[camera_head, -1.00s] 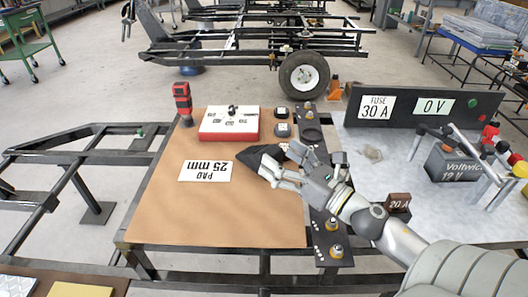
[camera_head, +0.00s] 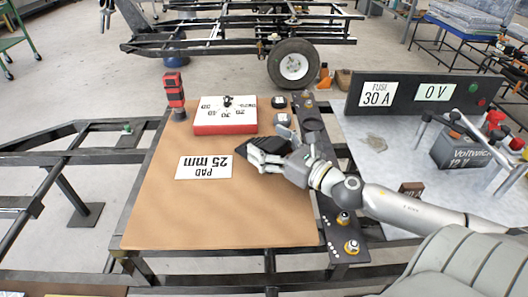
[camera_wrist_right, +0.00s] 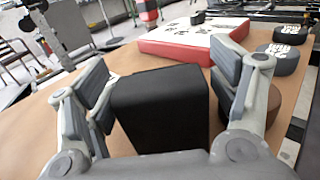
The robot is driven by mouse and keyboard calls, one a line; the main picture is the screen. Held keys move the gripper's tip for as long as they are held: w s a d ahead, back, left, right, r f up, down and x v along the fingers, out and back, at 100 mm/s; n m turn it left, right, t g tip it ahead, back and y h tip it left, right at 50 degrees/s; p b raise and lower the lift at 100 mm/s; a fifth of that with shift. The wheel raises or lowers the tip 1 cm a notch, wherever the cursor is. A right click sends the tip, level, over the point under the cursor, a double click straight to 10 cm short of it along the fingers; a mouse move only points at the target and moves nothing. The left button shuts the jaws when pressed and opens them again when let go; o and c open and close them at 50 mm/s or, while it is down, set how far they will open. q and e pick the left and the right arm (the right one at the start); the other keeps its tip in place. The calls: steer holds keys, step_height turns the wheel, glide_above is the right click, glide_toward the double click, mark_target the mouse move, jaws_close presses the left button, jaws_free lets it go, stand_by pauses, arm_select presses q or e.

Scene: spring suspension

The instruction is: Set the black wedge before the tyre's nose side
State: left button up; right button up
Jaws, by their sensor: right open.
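The black wedge (camera_head: 252,147) lies on the brown mat of the bench. In the right wrist view the wedge (camera_wrist_right: 163,105) fills the space between my fingers. My right gripper (camera_head: 260,157) is low over the mat, open, with a finger on each side of the wedge. Its fingers hide part of the wedge in the head view. The tyre (camera_head: 273,68) has a white rim and stands on the floor beyond the bench, under a black trailer frame (camera_head: 210,45). My left gripper is not in view.
A white and red box (camera_head: 207,128), a red and black tool (camera_head: 175,90) and a "PAD 25 mm" card (camera_head: 193,168) are on the bench. Dark round pads (camera_head: 283,119) lie behind the wedge. Orange pieces (camera_head: 323,77) sit right of the tyre. The mat's front is clear.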

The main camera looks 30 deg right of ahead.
steer(key=shift+w+a, duration=0.15)
steer(key=shift+w, duration=0.4)
steer(key=c, duration=1.3)
steer(key=shift+r, duration=0.1)
steer(key=shift+c, duration=1.3)
steer(key=shift+r, duration=0.1)
